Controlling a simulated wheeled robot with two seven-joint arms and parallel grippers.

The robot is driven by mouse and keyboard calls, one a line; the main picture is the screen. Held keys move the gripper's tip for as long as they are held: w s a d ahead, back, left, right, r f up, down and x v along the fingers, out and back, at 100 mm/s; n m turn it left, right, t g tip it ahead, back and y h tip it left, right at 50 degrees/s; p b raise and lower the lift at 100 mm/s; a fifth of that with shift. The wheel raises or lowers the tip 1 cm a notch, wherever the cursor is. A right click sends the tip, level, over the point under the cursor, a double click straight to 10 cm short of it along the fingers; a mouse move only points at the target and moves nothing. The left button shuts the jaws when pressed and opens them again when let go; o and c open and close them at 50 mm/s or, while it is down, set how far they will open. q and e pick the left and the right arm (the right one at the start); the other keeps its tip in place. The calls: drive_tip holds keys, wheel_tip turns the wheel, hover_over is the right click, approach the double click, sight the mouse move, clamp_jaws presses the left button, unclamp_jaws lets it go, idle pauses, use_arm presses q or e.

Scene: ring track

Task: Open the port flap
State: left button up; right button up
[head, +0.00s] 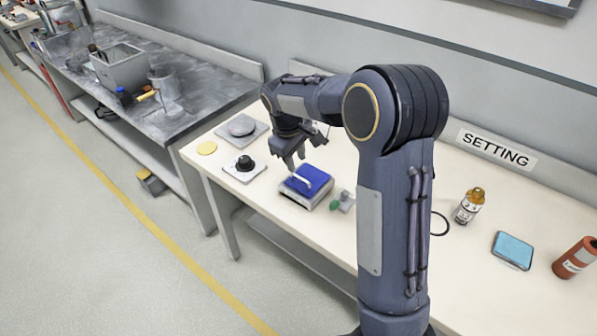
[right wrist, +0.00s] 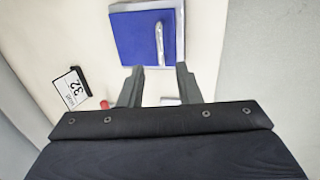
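The port flap (head: 309,179) is a blue square panel with a white bar handle (head: 301,181), on a low grey box (head: 300,199) on the bench. The flap looks shut, lying on top of the box. In the right wrist view the flap (right wrist: 132,38) is at the top, with the pale handle (right wrist: 159,42) near its right side. My right gripper (head: 295,163) is just above and behind the box. In its wrist view the fingers (right wrist: 159,76) are apart with nothing between them, and the handle lies ahead of the fingertips. My left gripper is not in view.
A black knob on a white plate (head: 230,171) and a grey disc (head: 242,126) sit left of the box. A small green-tipped part (head: 336,204) is close on its right.

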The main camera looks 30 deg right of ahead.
sight(300, 177)
drive_tip(key=f, duration=0.3)
drive_tip(key=d+f, duration=0.1)
drive_tip(key=f, duration=0.2)
drive_tip(key=shift+w+d+f, duration=0.1)
drive_tip(key=shift+w+f, duration=0.05)
drive_tip(key=shift+w, duration=0.05)
drive_tip(key=shift+c, duration=0.2)
clamp_jaws()
